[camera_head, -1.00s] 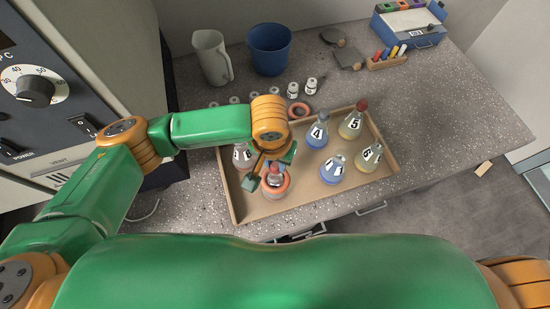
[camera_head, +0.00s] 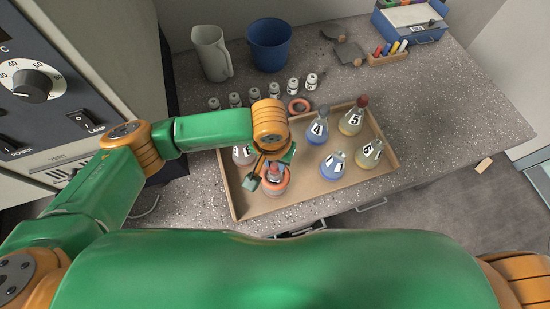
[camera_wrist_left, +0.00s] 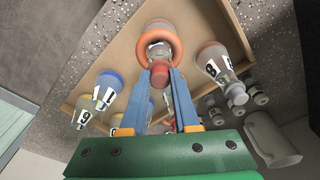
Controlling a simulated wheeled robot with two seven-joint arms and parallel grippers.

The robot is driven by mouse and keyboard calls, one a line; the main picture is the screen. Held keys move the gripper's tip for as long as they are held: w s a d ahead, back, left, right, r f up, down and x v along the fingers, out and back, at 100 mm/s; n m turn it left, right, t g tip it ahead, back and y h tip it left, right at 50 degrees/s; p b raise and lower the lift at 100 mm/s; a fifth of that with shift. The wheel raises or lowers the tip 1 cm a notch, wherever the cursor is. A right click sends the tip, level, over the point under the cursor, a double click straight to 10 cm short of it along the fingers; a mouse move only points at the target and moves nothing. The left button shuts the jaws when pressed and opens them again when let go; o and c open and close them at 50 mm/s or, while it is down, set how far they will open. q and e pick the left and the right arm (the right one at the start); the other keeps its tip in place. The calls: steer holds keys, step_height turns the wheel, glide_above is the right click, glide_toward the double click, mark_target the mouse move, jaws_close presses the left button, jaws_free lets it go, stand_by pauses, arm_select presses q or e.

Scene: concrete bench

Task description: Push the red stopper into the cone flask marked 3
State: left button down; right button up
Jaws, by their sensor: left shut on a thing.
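My left gripper (camera_head: 271,168) is low over the front left of the tray; in the left wrist view its blue fingers (camera_wrist_left: 159,80) are shut on a red stopper (camera_wrist_left: 159,72). The stopper lines up with the neck of a cone flask (camera_wrist_left: 160,50) with an orange ring around it, also in the head view (camera_head: 275,188). I cannot tell whether the stopper sits in the mouth. This flask's number is not readable. A flask close by in the left wrist view (camera_wrist_left: 212,66) bears a 3 or 8. My right gripper is out of view.
Flasks marked 4 (camera_head: 317,130), 5 (camera_head: 352,121) and 6 (camera_head: 369,153), plus another blue one (camera_head: 333,167), stand in the tray (camera_head: 310,207). Several vials (camera_head: 293,87), a jug (camera_head: 211,55) and a blue bucket (camera_head: 270,48) stand behind. The bench to the right is mostly clear.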

mark_target(275, 165)
arm_select(q)
steer(key=shift+f, duration=0.1)
stand_by(0.3)
steer(key=shift+f, duration=0.45)
steer(key=c, duration=0.6)
jaws_free()
steer(key=shift+o, duration=0.4)
steer(key=o, duration=0.5)
step_height(275, 165, up, 9)
steer(key=p, duration=1)
steer(key=shift+r, duration=0.15)
